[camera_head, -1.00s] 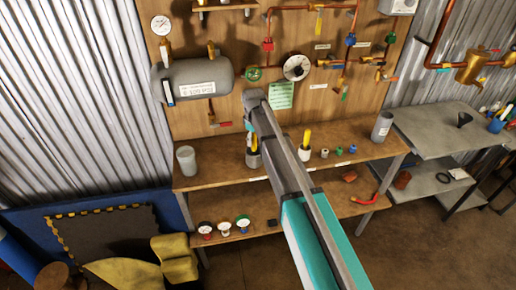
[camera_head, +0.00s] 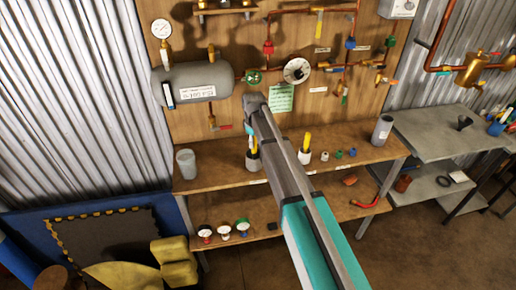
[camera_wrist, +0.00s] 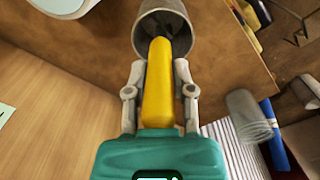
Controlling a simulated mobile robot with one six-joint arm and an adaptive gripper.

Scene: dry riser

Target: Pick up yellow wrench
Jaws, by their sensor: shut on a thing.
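The yellow wrench (camera_wrist: 158,90) shows in the wrist view as a long yellow handle between the two fingers. My gripper (camera_wrist: 159,68) is shut on it. Its far end reaches the mouth of a grey cup-like holder (camera_wrist: 165,20), and its lower part is hidden there. In the head view, a yellow handle (camera_head: 252,141) stands upright in a holder (camera_head: 253,162) on the bench, partly covered by my arm. A second yellow-handled item (camera_head: 307,139) stands in another holder to its right.
The wooden bench (camera_head: 220,176) carries a grey cup (camera_head: 186,164), small fittings and a grey cylinder (camera_head: 382,130). Behind it, a board holds a grey tank (camera_head: 198,80), pipes and gauges. A lower shelf holds several small gauges. A metal table (camera_head: 440,125) stands at the right.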

